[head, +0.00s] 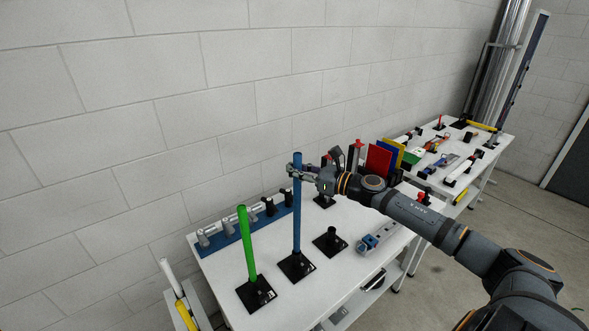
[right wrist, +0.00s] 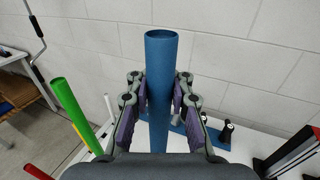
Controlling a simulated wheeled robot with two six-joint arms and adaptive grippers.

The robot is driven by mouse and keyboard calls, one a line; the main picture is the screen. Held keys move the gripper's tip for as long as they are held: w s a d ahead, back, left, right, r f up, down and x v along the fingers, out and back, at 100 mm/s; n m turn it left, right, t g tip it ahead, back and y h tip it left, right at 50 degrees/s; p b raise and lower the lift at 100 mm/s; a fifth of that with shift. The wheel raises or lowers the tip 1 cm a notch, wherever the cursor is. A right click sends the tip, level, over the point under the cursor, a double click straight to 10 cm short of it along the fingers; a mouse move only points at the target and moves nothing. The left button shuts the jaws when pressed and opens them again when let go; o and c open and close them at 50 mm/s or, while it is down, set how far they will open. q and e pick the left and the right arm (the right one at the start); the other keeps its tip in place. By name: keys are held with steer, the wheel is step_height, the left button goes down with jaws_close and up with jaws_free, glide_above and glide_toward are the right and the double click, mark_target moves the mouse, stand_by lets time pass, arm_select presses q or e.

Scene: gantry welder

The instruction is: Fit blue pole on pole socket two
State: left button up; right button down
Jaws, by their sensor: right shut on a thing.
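The blue pole (head: 297,215) stands upright, with its lower end at the middle black pole socket (head: 296,266). I cannot tell how deep it sits in that socket. My right gripper (head: 295,172) is shut on the blue pole near its top. In the right wrist view the blue pole (right wrist: 161,75) rises between both fingers (right wrist: 160,100), its hollow top end open. The green pole (head: 249,245) stands in the left black socket (head: 257,294). A third black socket (head: 331,241), to the right, is empty. My left gripper is not in view.
A blue rack with grey and black handles (head: 240,232) lies along the wall behind the poles. A grey block with a blue end (head: 377,240) lies to the right. Red, yellow and blue panels (head: 380,160) stand farther back. A second table (head: 455,150) holds several tools.

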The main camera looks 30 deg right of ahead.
mark_target(295, 193)
steer(key=shift+f, duration=0.1)
stand_by(0.4)
steer(key=shift+f+b, duration=4)
steer(key=shift+f, duration=0.5)
steer(key=c, duration=1.1)
jaws_free()
steer(key=shift+r, duration=0.1)
steer(key=shift+r, duration=0.1)
step_height(295, 193, up, 10)
steer(key=shift+f, duration=0.15)
